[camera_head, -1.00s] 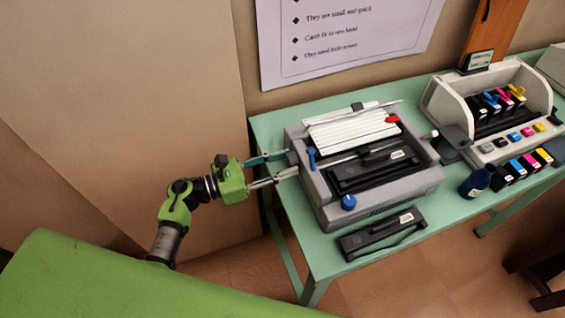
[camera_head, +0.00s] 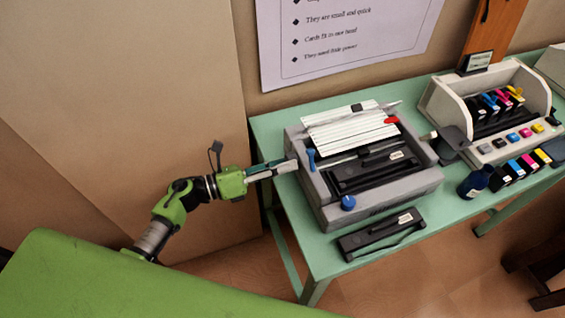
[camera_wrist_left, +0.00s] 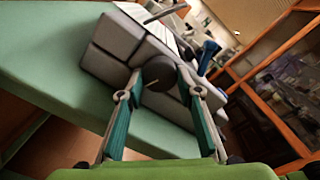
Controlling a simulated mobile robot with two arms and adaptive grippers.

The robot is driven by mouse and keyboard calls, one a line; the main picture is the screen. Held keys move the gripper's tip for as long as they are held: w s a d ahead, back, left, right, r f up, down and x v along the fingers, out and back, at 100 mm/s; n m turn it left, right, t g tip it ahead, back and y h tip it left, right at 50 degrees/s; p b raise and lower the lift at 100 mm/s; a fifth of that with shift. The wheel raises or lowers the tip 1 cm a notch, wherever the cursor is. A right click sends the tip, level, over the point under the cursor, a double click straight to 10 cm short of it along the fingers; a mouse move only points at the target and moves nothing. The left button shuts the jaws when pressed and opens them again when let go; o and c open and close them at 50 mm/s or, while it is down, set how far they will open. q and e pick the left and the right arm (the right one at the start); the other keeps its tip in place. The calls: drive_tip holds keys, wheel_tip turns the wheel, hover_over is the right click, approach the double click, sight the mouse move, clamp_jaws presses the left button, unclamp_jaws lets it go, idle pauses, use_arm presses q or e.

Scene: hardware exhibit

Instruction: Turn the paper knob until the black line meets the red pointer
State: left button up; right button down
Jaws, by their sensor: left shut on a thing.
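The dark round paper knob (camera_wrist_left: 159,74) is on the left side of the grey printer (camera_head: 381,207); a pale line shows on its face in the left wrist view. My left gripper (camera_head: 294,164) is shut on the knob, with one finger on each side of it (camera_wrist_left: 158,92). In the head view the gripper hides the knob. White lined paper (camera_head: 345,130) lies at the back of the printer. A red pointer (camera_head: 391,120) sits at its right edge. I cannot clearly tell the black line on the paper. My right gripper is not in view.
The printer stands on a green table (camera_head: 270,128). A blue lever (camera_head: 311,158) and blue knob (camera_head: 348,202) are on the printer. A black cartridge (camera_head: 381,233) lies in front. An ink-cartridge stand (camera_head: 436,98) and dark blue bottle (camera_head: 474,184) are to the right.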

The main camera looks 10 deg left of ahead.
use_arm(q)
drive_tip(key=n+p, duration=0.1)
drive_tip(key=n, duration=0.3)
drive_tip(key=shift+r+n, duration=0.15)
drive_tip(key=shift+n, duration=0.15)
drive_tip(key=n+p, duration=0.1)
drive_tip(key=n, duration=0.4)
idle(0.5)
drive_tip(key=o, duration=1.1)
drive_tip(key=v, duration=1.2)
drive_tip(key=shift+w+a, duration=0.1)
drive_tip(key=shift+w, duration=0.1)
